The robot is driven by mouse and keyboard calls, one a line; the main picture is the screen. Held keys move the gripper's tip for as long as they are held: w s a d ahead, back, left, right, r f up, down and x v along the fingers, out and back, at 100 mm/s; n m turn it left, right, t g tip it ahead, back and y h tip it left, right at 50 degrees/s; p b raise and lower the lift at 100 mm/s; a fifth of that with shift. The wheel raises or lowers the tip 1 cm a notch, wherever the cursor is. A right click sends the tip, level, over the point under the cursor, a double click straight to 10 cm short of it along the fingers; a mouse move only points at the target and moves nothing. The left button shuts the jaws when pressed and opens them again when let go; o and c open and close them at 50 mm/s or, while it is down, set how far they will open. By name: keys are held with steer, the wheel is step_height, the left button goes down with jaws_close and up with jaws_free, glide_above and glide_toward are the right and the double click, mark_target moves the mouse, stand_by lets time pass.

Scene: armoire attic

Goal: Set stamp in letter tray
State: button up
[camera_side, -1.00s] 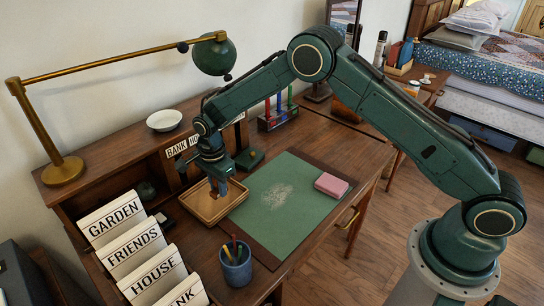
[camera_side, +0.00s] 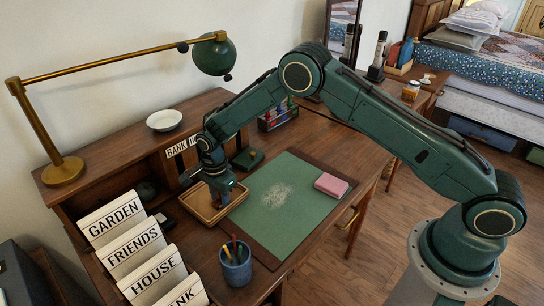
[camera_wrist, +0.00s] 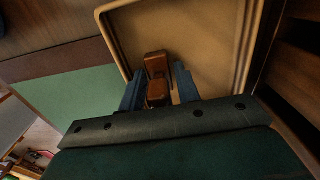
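The brown wooden stamp (camera_wrist: 157,66) shows between my gripper's two blue fingers in the wrist view, with the tan floor of the letter tray behind it. My gripper (camera_wrist: 158,84) appears shut on the stamp, a finger against each side. In the side view my gripper (camera_side: 219,197) points down inside the right part of the shallow wooden letter tray (camera_side: 190,208). The stamp is mostly hidden there by the fingers. I cannot tell whether its underside touches the tray floor.
A green desk mat (camera_side: 281,208) with a pink block (camera_side: 331,185) lies right of the tray. A blue pencil cup (camera_side: 236,264) stands in front. Label cards (camera_side: 134,245) stand at the left. A dark green box (camera_side: 248,159) sits behind, near the desk shelf.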

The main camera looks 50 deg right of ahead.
steer(key=shift+r, duration=0.1)
step_height(320, 180, up, 12)
steer(key=shift+r, duration=0.1)
stand_by(0.9)
steer(key=shift+r, duration=0.1)
stand_by(0.4)
steer(key=shift+d+r, duration=0.15)
steer(key=shift+r, duration=0.15)
steer(key=s+d+r+n+t, duration=0.1)
steer(key=s+d+r+n, duration=0.3)
steer(key=s+r, duration=0.45)
steer(key=s+d+r+n+t, duration=0.2)
steer(key=s+d+r+n, duration=0.3)
steer(key=r, duration=0.7)
steer(key=s+d+n+t, duration=0.1)
steer(key=s+n, duration=0.3)
steer(key=s, duration=0.7)
steer(key=s+d+r+n+t, duration=0.1)
steer(key=s+d+n, duration=0.2)
steer(key=s, duration=0.9)
steer(key=shift+s+d+r+n+t, duration=0.25)
steer(key=shift+s+d+n+t, duration=0.1)
steer(key=shift+n, duration=0.35)
